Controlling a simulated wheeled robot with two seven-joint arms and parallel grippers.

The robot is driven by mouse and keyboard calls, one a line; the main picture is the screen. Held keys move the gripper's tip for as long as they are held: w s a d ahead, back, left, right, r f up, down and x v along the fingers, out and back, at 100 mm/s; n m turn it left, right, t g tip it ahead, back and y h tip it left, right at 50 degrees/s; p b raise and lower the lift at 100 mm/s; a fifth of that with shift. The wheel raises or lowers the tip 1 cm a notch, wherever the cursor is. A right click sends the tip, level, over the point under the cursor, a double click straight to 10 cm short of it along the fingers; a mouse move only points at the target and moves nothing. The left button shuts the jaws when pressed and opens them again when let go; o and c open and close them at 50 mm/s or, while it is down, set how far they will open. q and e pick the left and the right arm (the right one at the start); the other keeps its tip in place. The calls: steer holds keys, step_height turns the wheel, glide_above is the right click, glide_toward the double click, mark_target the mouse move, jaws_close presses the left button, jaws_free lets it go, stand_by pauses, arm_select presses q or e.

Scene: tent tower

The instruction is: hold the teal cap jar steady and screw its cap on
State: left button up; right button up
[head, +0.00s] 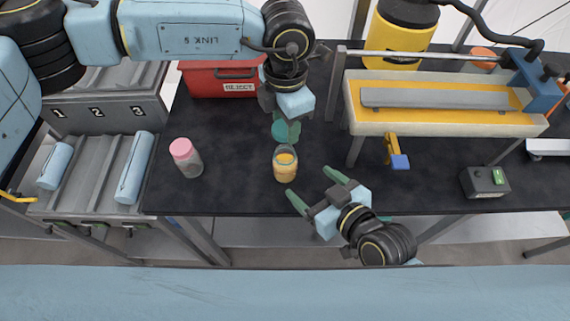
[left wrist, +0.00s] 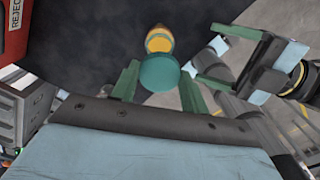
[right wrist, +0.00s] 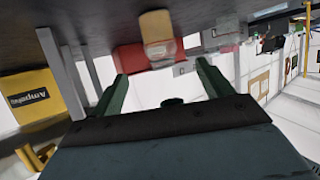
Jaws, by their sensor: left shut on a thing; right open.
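The jar (head: 285,166) is clear with yellow-orange contents and stands upright on the dark table, its top uncapped. It also shows in the left wrist view (left wrist: 159,41) and, between the fingers, in the right wrist view (right wrist: 157,30). My left gripper (head: 285,127) is shut on the teal cap (left wrist: 160,72). The cap (head: 279,131) appears above and a little behind the jar, apart from it; the fingers partly hide it in the head view. My right gripper (head: 312,186) is open and empty, at the jar's front right, fingers pointing towards it and not around it.
A pink-capped jar (head: 186,158) stands to the left. A red reject bin (head: 222,82) is at the back left. A cream-and-yellow raised fixture (head: 445,122) and a button box (head: 484,182) are at the right. The table front edge is close to the jar.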

steer(key=x, duration=1.1)
steer(key=shift+w+a, duration=0.15)
steer(key=shift+w, duration=0.05)
steer(key=shift+c, duration=0.5)
steer(key=c, duration=1.4)
arm_select(q)
glide_above(286, 151)
steer(key=shift+f, duration=2.5)
steer(key=shift+f, duration=0.9)
steer(key=shift+f, duration=0.55)
